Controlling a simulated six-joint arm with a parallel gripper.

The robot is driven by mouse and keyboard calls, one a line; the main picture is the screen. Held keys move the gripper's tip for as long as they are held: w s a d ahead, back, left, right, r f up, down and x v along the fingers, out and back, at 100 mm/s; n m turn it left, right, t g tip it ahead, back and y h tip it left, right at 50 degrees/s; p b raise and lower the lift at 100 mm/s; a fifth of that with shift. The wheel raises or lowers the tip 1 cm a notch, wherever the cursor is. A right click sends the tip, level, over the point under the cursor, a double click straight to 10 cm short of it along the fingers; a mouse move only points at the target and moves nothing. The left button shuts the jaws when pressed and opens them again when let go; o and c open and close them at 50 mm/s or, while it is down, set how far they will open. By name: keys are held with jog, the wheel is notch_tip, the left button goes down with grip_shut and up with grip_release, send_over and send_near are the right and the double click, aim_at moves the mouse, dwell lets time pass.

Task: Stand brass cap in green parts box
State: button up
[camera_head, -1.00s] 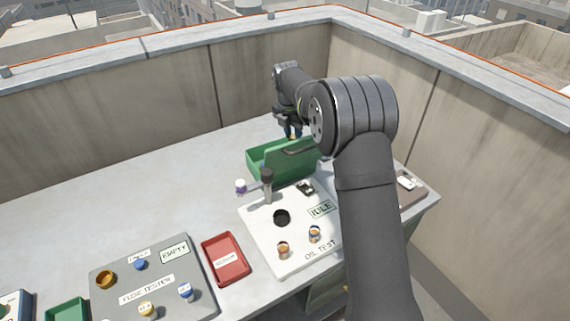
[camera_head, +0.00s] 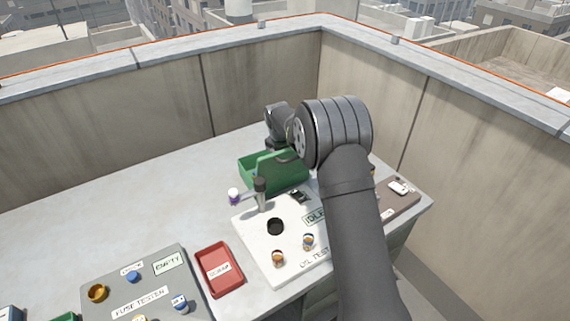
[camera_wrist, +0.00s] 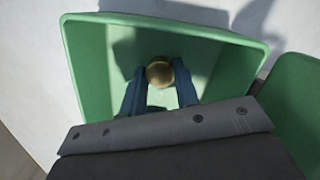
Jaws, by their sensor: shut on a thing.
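The brass cap (camera_wrist: 159,72) is a small round golden piece in the wrist view. My gripper (camera_wrist: 159,84) is shut on it, with one dark blue finger on each side. The cap and fingertips are inside the outline of the green parts box (camera_wrist: 85,70). I cannot tell whether the cap touches the box floor. In the head view the green parts box (camera_head: 252,178) stands at the back of the bench, partly behind my arm.
A white oil test board (camera_head: 250,235) with a dark hole and small caps lies in front of the box. A red tray (camera_head: 219,270) and a grey fuse tester (camera_head: 195,290) lie left. Bench is clear at back left.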

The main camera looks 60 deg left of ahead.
jog(key=o, duration=1)
jog(key=r, duration=0.4)
jog(key=s+r, duration=0.1)
jog(key=r, duration=0.7)
jog(key=shift+s+d, duration=0.3)
jog(key=shift+s, duration=0.05)
jog(key=shift+f, duration=0.1)
